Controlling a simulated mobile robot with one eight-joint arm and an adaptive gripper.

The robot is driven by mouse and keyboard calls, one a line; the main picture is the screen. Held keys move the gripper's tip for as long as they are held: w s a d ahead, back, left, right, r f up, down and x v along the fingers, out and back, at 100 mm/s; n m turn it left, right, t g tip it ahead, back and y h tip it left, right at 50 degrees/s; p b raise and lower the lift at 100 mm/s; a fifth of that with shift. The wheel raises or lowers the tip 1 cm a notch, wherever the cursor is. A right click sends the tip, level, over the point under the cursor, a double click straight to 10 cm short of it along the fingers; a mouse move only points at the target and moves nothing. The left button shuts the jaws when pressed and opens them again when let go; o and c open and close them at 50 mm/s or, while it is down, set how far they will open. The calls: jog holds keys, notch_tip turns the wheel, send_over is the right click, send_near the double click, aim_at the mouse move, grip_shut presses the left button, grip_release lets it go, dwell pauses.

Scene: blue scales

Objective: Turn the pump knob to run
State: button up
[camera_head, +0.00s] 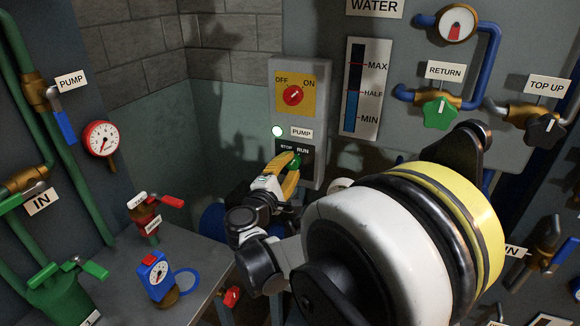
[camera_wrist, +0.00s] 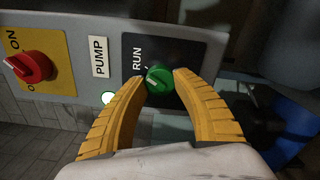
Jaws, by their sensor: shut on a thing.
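The green pump knob (camera_wrist: 160,79) sits on a black plate on the grey control box (camera_head: 319,84). The yellow fingers of my gripper (camera_wrist: 159,84) are closed around the knob, one on each side. In the head view my gripper (camera_head: 289,172) reaches the lower part of the box and partly covers the green knob (camera_head: 297,160). The words STOP and RUN show above the knob in the head view. In the wrist view RUN is readable and STOP is hidden. The knob's white mark points toward the RUN side in the wrist view.
A red OFF/ON switch (camera_head: 293,95) is above on the same box. A lit lamp (camera_head: 277,131) is beside the PUMP label (camera_head: 302,133). Right of the box are a level gauge (camera_head: 359,88) and a green RETURN valve (camera_head: 440,112). A metal bench (camera_head: 195,262) stands lower left.

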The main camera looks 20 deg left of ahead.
jog(key=o, duration=1.2)
jog(key=shift+s, duration=0.1)
jog(key=s, duration=1.1)
jog(key=shift+s+a, duration=0.4)
